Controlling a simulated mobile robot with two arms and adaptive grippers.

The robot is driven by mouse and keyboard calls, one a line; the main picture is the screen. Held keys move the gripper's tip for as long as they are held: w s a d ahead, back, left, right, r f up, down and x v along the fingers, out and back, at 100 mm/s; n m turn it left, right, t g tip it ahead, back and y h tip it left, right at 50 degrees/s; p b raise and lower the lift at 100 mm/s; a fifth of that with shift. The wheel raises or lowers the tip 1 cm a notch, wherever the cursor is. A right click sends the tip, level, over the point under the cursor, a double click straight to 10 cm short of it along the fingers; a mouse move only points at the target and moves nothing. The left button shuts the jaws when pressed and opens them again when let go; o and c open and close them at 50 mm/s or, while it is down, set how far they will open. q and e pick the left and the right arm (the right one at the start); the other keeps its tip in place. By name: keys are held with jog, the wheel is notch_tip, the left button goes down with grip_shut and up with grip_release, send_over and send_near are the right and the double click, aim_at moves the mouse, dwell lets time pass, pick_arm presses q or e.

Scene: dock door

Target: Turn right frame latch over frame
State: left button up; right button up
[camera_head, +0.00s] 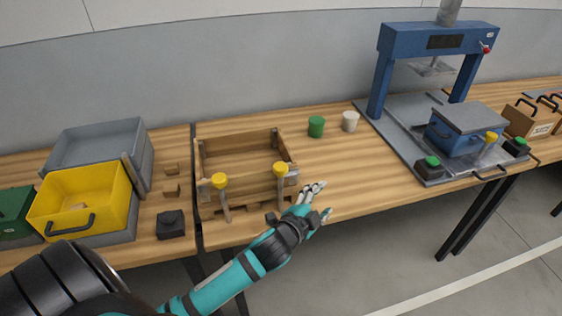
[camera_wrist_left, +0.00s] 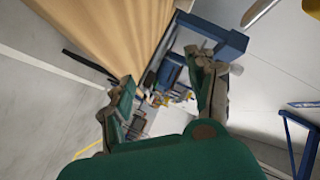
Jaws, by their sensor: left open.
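The wooden frame (camera_head: 204,160) lies on the bench at centre left. Two latches with yellow knobs stand at its front side. The right frame latch (camera_head: 281,169) has its knob at the front right corner, with its bar running down toward the bench edge. The left latch (camera_head: 219,181) looks similar. My left gripper (camera_head: 325,199) is open and empty, just right of and in front of the right latch, apart from its knob. In the left wrist view its open fingers (camera_wrist_left: 163,95) have nothing between them. My right gripper is not in view.
A yellow bin (camera_head: 85,190), a grey bin (camera_head: 97,150) and small wooden blocks stand at left. A blue press (camera_head: 437,42) stands at right.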

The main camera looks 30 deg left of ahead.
pick_arm(q)
jog(key=w+d+r+m+t+h, duration=0.2)
jog(key=w+d+r+m+h, duration=0.15)
jog(key=r+m, duration=0.35)
jog(key=w+d+r+m+t+h, duration=0.25)
jog(key=r+m+h, duration=0.3)
jog(key=r, duration=0.35)
notch_tip(320, 180, up, 8)
jog(key=r+m+g+y, duration=0.1)
jog(key=m+g+y, duration=0.4)
jog(key=m+g, duration=1.95)
send_over(280, 166)
jog(key=a, duration=0.7)
jog(key=m+t, duration=0.5)
jog(key=p+x, duration=0.2)
jog(key=x, duration=1.5)
jog(key=shift+s+d+f, duration=0.1)
jog(key=shift+d+f, duration=0.2)
jog(key=c, duration=1.1)
